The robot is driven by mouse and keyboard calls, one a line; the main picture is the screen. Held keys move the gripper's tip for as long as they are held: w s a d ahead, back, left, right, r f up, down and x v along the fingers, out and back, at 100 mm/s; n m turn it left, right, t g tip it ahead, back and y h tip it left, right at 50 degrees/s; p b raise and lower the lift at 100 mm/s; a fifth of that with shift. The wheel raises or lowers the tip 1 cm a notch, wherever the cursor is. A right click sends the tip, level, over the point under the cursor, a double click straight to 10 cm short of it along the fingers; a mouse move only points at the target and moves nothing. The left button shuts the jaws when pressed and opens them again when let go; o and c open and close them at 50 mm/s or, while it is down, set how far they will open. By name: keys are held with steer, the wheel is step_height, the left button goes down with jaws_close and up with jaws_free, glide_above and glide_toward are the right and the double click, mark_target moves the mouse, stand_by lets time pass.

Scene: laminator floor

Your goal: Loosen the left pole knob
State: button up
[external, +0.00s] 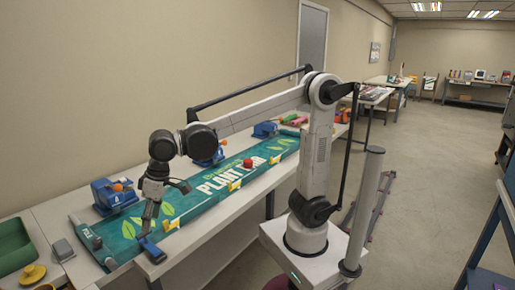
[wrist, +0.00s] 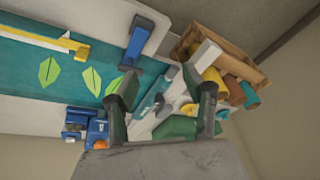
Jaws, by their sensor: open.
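A green and teal banner (external: 205,197) with leaf prints and white lettering lies along the bench. At its left end, a blue fixture (external: 112,196) with an orange knob (external: 118,187) stands by the wall side. This fixture shows in the wrist view (wrist: 97,130), with the orange knob (wrist: 100,144) low left of my fingers. I cannot tell for certain which part is the left pole knob. My gripper (external: 148,220) is open, pointing down above the banner's left end, in front of the fixture and apart from it. In the wrist view, nothing is gripped between its fingers (wrist: 166,88).
A blue block (external: 150,250) sits at the bench's front edge beneath my gripper.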

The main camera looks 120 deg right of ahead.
steer(key=w+d+r+m+g+p, duration=0.1)
steer(key=w+d+r+p, duration=0.15)
steer(key=w, duration=0.25)
steer(key=w+d+r+m+g+p, duration=0.1)
steer(key=w+d+r+m+p, duration=0.1)
steer(key=w+d+p, duration=0.3)
steer(key=m+g+p, duration=0.2)
steer(key=m+p, duration=0.1)
steer(key=p, duration=0.3)
glide_toward(96, 240)
steer(key=f, duration=0.9)
steer(key=shift+s+d+f, duration=0.25)
steer(key=shift+s, duration=0.05)
steer(key=shift+c, duration=0.5)
jaws_close()
